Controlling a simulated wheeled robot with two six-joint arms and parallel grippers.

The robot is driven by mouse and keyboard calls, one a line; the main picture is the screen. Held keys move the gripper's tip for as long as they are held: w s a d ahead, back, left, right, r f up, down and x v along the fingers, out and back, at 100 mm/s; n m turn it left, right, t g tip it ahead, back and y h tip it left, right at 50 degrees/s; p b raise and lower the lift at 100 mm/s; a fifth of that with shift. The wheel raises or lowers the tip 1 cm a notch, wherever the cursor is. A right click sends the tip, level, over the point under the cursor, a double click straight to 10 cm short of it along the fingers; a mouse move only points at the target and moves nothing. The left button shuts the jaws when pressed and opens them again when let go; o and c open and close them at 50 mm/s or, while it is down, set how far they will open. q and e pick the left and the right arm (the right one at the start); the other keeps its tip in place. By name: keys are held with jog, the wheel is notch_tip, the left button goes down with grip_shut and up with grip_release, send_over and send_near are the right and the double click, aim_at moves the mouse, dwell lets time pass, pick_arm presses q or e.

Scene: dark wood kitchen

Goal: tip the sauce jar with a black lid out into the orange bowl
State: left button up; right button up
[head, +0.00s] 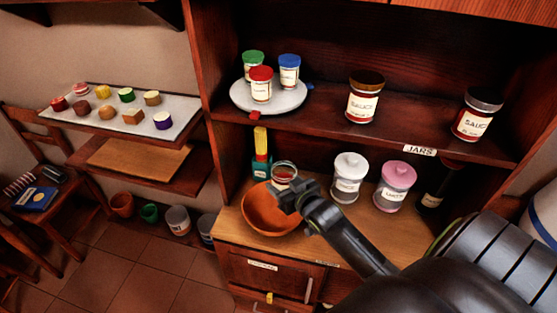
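The orange bowl (259,212) stands on the counter, and its right part is hidden behind my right gripper (287,193). The gripper is over the bowl's right side, its fingers seen from behind, so I cannot tell whether they are open or shut. A small glass jar (284,172) with reddish contents shows just beyond the fingers; whether it is held or stands behind the bowl is unclear. A sauce jar with a dark grey-black lid (478,114) stands upright at the right of the shelf above. Another sauce jar with a brown lid (364,97) stands left of it. My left gripper is not in view.
White (348,178) and pink-lidded (394,185) canisters stand right of my gripper, with a dark bottle (436,186) beyond. A green holder (262,166) stands behind the bowl. A plate (268,97) with several small jars is on the shelf above. A tray (172,122) of small items is at left.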

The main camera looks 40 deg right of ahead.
jog(key=shift+w+d+r+p, duration=0.3)
jog(key=shift+w+d+r, duration=0.05)
jog(key=shift+w, duration=0.15)
jog(key=shift+d+f, duration=0.1)
jog(key=shift+f, duration=0.05)
jog(key=f+n+b, duration=0.1)
jog(key=d+n+h+b, duration=0.1)
jog(key=b, duration=0.1)
jog(key=shift+s+d+f+n+h+b, duration=0.1)
jog(key=shift+d+f+n+h+b, duration=0.15)
jog(key=shift+f+n+h+b, duration=0.1)
jog(key=shift+r+p, duration=0.3)
jog(key=shift+p, duration=0.2)
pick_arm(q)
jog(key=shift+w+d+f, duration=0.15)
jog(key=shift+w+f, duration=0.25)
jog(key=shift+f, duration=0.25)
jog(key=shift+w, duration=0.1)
pick_arm(e)
jog(key=shift+d+f, duration=0.1)
